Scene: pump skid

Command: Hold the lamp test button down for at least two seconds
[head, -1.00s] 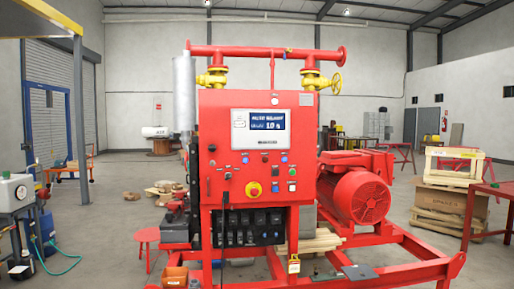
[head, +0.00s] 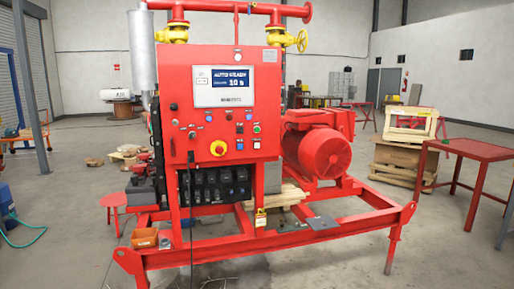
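The red control panel (head: 205,70) stands upright on the pump skid, left of the picture's middle. Below the screen are small buttons and lamps, including a blue one (head: 249,117), a green one (head: 256,128) and a white one (head: 256,144). A yellow and red emergency stop (head: 218,148) sits lower left of these. The labels are too small to read, so I cannot tell which is the lamp test button. Neither gripper is in view, and nothing of mine touches the panel.
The red skid frame (head: 290,240) juts out in front of the panel. A red motor (head: 325,152) is to its right, and an orange bin (head: 145,238) sits at the frame's left. A red table (head: 470,148) stands at the right. The foreground floor is open.

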